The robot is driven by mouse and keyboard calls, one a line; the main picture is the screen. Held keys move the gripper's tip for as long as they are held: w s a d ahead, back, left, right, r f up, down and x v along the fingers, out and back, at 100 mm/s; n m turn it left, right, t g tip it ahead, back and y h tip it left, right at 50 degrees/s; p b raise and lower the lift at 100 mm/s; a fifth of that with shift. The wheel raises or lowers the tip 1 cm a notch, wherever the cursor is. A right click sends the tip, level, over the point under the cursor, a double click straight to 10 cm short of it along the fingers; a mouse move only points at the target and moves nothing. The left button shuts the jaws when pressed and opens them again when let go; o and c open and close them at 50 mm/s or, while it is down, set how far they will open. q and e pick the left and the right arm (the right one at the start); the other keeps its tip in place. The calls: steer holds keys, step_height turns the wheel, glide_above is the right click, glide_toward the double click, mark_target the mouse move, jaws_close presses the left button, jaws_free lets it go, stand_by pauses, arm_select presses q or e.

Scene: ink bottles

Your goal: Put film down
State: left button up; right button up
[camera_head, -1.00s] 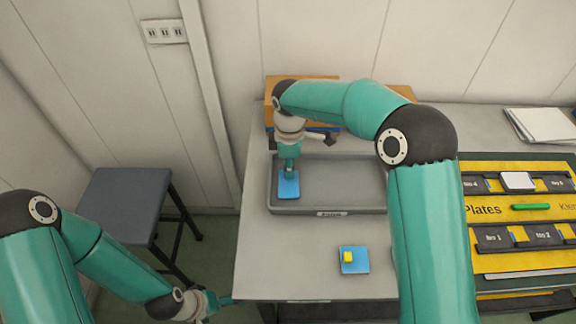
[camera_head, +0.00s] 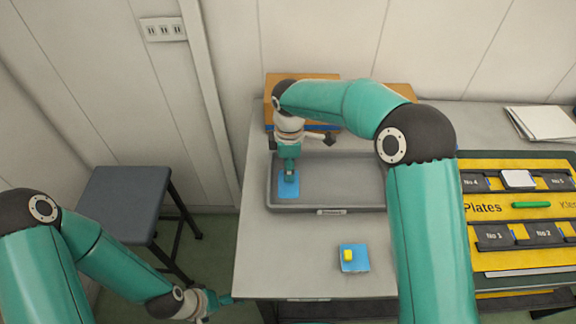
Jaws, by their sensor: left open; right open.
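A blue film (camera_head: 288,191) lies in the left part of the grey tray (camera_head: 345,205) on the table. My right gripper (camera_head: 290,178) is open, pointing down just over this film, and hides its upper part. I cannot tell whether the fingertips touch it. My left gripper (camera_head: 222,299) is open and empty, low beside the table's front left corner.
White sheets (camera_head: 541,123) lie at the back right. A grey stool (camera_head: 125,203) stands left of the table.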

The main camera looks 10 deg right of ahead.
step_height(320, 180, up, 13)
steer(key=shift+f, duration=0.15)
stand_by(0.7)
